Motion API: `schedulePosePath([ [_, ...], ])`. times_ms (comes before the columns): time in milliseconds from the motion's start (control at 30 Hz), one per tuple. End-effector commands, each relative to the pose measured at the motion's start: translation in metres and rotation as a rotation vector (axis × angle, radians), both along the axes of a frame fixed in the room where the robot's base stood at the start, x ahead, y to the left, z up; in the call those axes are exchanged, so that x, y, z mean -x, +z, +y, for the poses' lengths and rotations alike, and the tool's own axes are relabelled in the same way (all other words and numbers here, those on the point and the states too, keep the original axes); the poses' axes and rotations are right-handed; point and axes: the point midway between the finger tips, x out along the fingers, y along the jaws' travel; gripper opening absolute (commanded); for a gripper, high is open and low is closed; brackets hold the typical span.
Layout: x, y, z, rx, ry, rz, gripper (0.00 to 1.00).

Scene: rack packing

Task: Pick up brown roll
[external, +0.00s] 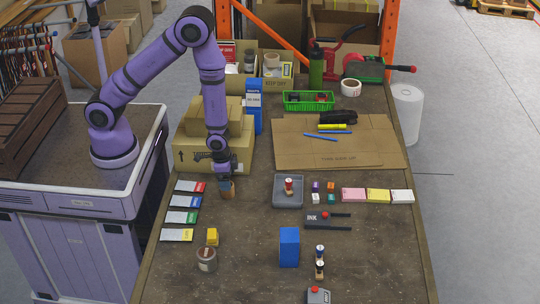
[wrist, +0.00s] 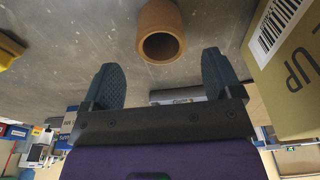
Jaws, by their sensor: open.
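The brown roll (wrist: 161,16) is a short hollow tube with a dark round opening, at the top middle of the wrist view. In the external view the brown roll (external: 228,193) is on the table just under my gripper, partly covered by it. My gripper (wrist: 160,72) is open, with its two dark fingers apart. In the wrist view the roll is beyond the fingertips, in line with the gap between them, with nothing held. The gripper also shows in the external view (external: 225,180).
Cardboard boxes (external: 200,155) stand behind my gripper. Several coloured-edge cards (external: 183,202) lie left of it. A grey tray (external: 288,204) with a small red-topped item is to the right. A yellow block (external: 212,237) and a brown jar (external: 207,263) are in front.

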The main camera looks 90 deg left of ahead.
Motion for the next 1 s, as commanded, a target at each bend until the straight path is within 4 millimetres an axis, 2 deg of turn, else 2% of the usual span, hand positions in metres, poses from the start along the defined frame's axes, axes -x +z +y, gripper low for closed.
schedulePosePath([
  [267,0.001,-0.014,0.001,0.0,0.0,0.001,0.84],
  [600,0.001,-0.053,0.002,0.0,0.0,0.001,0.84],
  [967,0.0,-0.059,0.002,0.0,0.0,0.0,0.84],
  [1000,0.0,-0.059,0.002,0.0,0.0,0.0,0.75],
])
